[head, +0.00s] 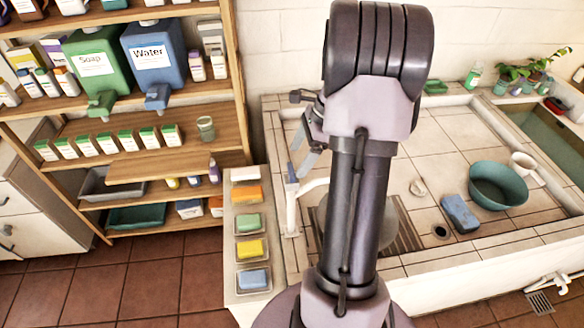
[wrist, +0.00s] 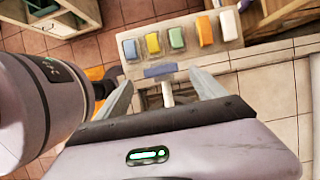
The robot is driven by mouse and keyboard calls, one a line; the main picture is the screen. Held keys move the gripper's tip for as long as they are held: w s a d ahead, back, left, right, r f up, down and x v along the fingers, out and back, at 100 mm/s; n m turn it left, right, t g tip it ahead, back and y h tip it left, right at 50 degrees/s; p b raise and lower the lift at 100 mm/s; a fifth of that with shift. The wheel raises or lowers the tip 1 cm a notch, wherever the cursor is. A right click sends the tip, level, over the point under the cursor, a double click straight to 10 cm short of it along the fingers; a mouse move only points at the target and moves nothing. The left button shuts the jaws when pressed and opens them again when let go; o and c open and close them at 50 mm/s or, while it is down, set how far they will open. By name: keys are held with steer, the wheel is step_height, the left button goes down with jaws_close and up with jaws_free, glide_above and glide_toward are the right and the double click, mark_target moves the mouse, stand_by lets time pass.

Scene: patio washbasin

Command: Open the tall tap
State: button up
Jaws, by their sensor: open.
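The tall tap (head: 291,212) is a white pipe standing at the left edge of the tiled washbasin, with its spout bending right behind my arm. Its blue lever (head: 291,172) is at the top; the lever (wrist: 160,71) also shows in the wrist view above a white stem. My gripper (head: 301,166) is open and empty, close to the lever. In the wrist view, one finger of my gripper (wrist: 160,78) is on each side of the lever, with gaps on both sides. Contact cannot be told. My arm hides part of the basin.
A ledge (head: 232,218) left of the tap holds several coloured soaps. A shelf (head: 175,103) at left carries soap and water dispensers. A teal bowl (head: 497,186) and a blue sponge (head: 460,213) are on the tiles at right.

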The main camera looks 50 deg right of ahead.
mark_target(291, 170)
steer(key=x, duration=0.4)
steer(key=shift+w+a+f, duration=0.1)
steer(key=shift+w+f, duration=0.05)
steer(key=shift+f, duration=0.05)
steer(key=shift+c, duration=0.2)
steer(key=c, duration=1.3)
